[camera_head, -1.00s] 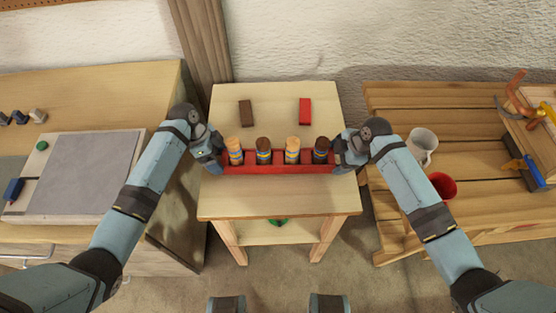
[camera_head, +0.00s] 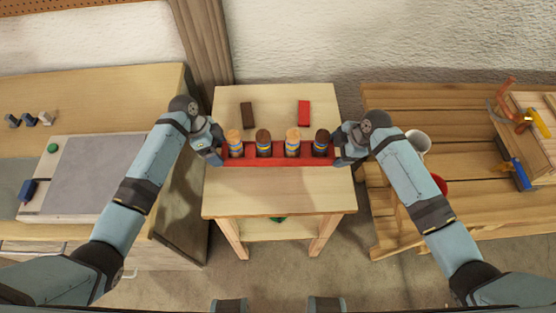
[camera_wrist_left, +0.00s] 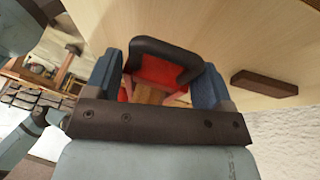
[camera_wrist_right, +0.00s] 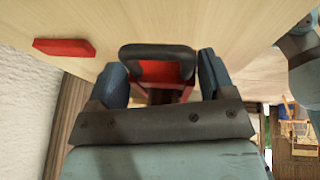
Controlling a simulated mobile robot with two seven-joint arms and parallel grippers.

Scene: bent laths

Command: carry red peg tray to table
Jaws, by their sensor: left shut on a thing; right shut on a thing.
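The red peg tray (camera_head: 278,161) is a long red box above the small light wood table (camera_head: 280,202), with several pegs with tan and dark brown tops standing in it, such as a tan-topped peg (camera_head: 293,142). My left gripper (camera_head: 216,152) is shut at the tray's left end, on its dark handle (camera_wrist_left: 165,52). My right gripper (camera_head: 341,152) is shut at the right end, on the other dark handle (camera_wrist_right: 157,52). The tray looks level. I cannot tell whether its underside touches the table top.
A brown block (camera_head: 247,115) and a red block (camera_head: 304,113) lie at the back of the table. A workbench with a grey board (camera_head: 95,175) stands left. A slatted bench (camera_head: 400,100) with a white mug (camera_head: 418,141) and tools stands right.

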